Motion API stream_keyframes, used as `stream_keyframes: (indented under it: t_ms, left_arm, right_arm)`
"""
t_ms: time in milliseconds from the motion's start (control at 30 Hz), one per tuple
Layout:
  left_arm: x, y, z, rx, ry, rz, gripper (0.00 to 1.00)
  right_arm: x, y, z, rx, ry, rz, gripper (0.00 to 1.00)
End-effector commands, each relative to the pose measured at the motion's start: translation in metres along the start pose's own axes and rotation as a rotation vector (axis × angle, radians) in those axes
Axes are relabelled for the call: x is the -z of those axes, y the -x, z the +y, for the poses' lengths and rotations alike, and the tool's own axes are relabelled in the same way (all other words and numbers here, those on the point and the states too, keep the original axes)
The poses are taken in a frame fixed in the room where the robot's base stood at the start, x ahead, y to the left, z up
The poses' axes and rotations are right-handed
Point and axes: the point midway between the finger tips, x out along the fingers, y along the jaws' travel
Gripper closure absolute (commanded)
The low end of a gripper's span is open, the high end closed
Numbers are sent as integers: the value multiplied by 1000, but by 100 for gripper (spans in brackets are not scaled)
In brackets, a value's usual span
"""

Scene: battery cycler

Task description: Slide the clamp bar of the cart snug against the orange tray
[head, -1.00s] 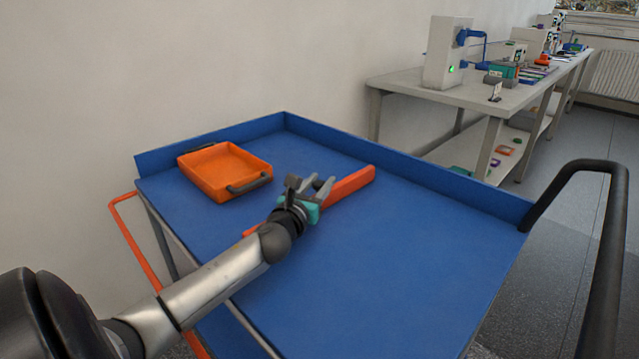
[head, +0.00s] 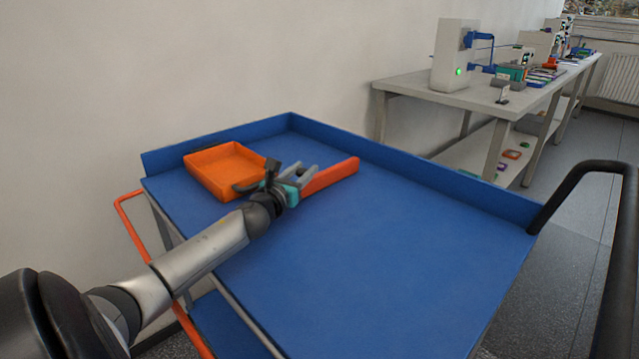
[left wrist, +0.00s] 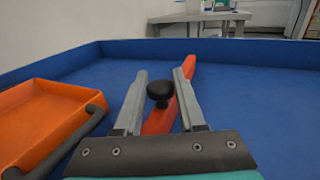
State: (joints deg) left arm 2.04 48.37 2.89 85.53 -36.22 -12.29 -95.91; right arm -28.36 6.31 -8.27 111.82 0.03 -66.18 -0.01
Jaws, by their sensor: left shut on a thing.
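The orange tray (head: 228,168), with black handles, sits at the far left of the blue cart top (head: 370,240). The orange-red clamp bar (head: 336,174) lies to the right of the tray, its near part hidden by my arm. My left gripper (head: 304,173) is over the bar, shut on its black knob (left wrist: 159,91), which shows between the two fingers in the left wrist view. There the tray (left wrist: 38,118) lies left of the gripper, and blue surface shows between its handle and the left finger. My right gripper is not in view.
Raised blue rims (head: 420,178) run along the back of the cart. A black push handle (head: 590,172) stands at the right. The cart top right of the bar is clear. A grey bench (head: 455,102) with equipment stands behind.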

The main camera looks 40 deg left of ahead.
Motion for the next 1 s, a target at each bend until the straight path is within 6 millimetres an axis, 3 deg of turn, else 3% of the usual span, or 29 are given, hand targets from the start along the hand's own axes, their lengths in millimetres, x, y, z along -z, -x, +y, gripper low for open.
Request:
stream_keyframes:
  t_ms: [100,333,767,800,1000]
  left_arm:
    - [2,-10,24,-7,-4,-1,100]
    - [1,-20,49,-6,0,-1,100]
    - [-1,-22,57,-7,2,-1,100]
    - [-2,-22,57,-7,2,-1,60]
    - [-1,-22,56,-5,2,-1,37]
  right_arm:
    - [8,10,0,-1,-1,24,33]
    - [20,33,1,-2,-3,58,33]
    - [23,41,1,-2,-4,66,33]
    - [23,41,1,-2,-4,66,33]
    - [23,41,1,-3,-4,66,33]
